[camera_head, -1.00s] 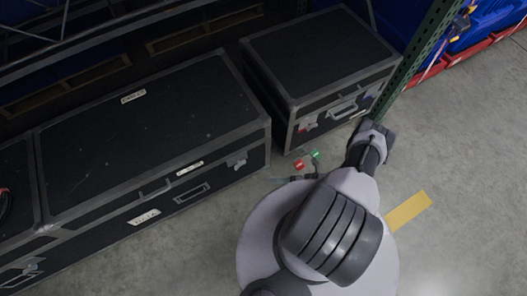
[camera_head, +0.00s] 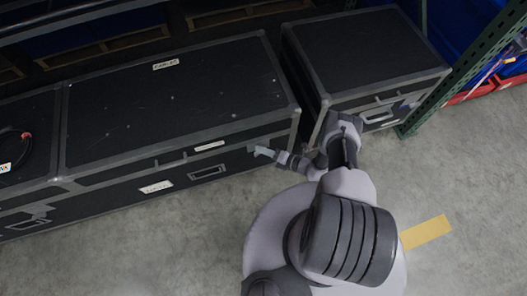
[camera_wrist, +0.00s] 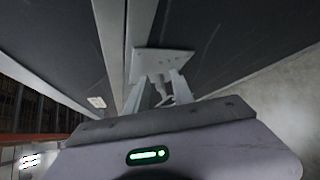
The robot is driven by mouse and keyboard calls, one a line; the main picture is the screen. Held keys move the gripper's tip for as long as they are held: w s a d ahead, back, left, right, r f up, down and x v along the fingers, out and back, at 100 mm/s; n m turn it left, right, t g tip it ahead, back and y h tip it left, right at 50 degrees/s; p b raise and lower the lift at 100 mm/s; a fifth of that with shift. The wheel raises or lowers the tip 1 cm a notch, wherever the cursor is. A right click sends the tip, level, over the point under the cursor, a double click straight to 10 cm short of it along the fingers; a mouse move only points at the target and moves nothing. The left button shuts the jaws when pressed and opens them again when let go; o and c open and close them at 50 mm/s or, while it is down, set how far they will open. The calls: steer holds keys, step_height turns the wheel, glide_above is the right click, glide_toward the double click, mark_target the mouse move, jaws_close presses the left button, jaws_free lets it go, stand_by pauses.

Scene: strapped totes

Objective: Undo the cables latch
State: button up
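The long black case (camera_head: 180,100) with grey metal edges carries a small label (camera_head: 165,64) on its lid that seems to read CABLES. Its latch (camera_head: 262,151) is on the front face near the right end, mostly hidden behind my gripper (camera_head: 272,154). My gripper (camera_wrist: 161,92) is right at the latch. Its two fingers stand apart, one on each side of the lever, and a gap shows between them. Contact with the lever cannot be told.
A smaller black case (camera_head: 365,52) stands to the right across a narrow gap. Another case with a dark red-tipped cable (camera_head: 22,140) on top adjoins at left. A green rack post (camera_head: 470,75) stands at right. Grey floor (camera_head: 150,255) in front is clear.

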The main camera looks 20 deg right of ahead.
jaws_close()
steer(key=shift+r+p, duration=0.1)
steer(key=shift+p, duration=0.2)
steer(key=h+p, duration=0.1)
steer(key=n+h+p, duration=0.1)
steer(key=n+g+p, duration=0.1)
steer(key=shift+a+r+h, duration=0.25)
steer(key=shift+r+h, duration=0.05)
steer(key=shift+h, duration=0.1)
steer(key=n+h+p, duration=0.2)
steer(key=h+p, duration=0.1)
steer(key=shift+a+g, duration=0.25)
steer(key=shift+g, duration=0.05)
steer(key=shift+a+n+h+b, duration=0.15)
steer(key=shift+n+h, duration=0.25)
steer(key=shift+h, duration=0.45)
steer(key=shift+n+h+b, duration=0.2)
steer(key=shift+n+h, duration=0.2)
steer(key=shift+h, duration=0.75)
